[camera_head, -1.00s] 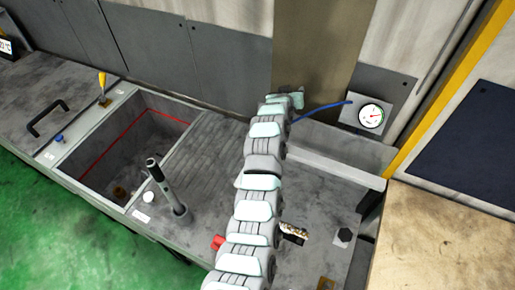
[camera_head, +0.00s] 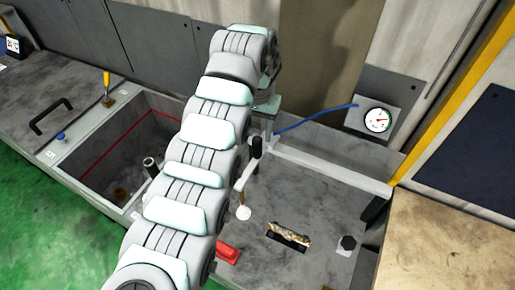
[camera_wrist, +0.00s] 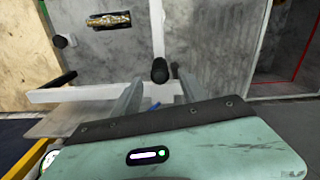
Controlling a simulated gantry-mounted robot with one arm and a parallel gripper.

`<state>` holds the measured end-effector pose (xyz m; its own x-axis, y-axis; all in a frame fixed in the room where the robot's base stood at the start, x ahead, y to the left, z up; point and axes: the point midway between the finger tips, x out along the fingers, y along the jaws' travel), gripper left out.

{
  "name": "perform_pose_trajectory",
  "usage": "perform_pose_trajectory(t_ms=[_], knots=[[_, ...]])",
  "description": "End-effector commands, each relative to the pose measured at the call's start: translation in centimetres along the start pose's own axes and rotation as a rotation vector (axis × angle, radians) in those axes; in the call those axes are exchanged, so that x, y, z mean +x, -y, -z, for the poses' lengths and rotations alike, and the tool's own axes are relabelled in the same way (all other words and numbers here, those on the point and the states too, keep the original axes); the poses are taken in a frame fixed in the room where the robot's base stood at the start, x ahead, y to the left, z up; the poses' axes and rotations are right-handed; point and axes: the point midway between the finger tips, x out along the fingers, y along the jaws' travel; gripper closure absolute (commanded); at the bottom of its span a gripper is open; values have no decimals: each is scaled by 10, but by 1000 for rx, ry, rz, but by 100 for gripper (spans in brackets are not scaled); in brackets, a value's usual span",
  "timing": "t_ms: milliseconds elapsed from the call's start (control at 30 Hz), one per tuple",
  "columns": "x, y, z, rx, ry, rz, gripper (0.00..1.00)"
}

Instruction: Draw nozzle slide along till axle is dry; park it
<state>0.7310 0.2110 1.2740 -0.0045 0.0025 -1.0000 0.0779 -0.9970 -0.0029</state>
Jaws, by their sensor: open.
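The nozzle slide appears to be the pale arm with an upright black knob (camera_head: 257,147); it ends in a round white tip (camera_head: 243,212). The mottled brown-gold axle (camera_head: 288,233) lies in a dark slot to the right of that tip, and it also shows at the top of the wrist view (camera_wrist: 108,19). My gripper (camera_wrist: 158,73) is open, with one finger on each side of the black knob in the wrist view. I cannot tell whether the fingers touch it. In the head view my arm hides most of the gripper.
A pale rail (camera_head: 330,169) runs along the back of the bed. A blue hose (camera_head: 312,118) leads to a round gauge (camera_head: 377,120). A red block (camera_head: 229,252) and a dark hex bolt (camera_head: 347,243) sit on the bed. An open pit (camera_head: 125,150) lies left of my arm.

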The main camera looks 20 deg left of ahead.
Motion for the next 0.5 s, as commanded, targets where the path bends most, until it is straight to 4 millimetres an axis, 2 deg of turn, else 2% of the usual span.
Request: perform_pose_trajectory(t_ms=[300,500], knots=[[59,0,-1,-1,2,-3,50],[81,-1,1,0,-2,-1,50]])
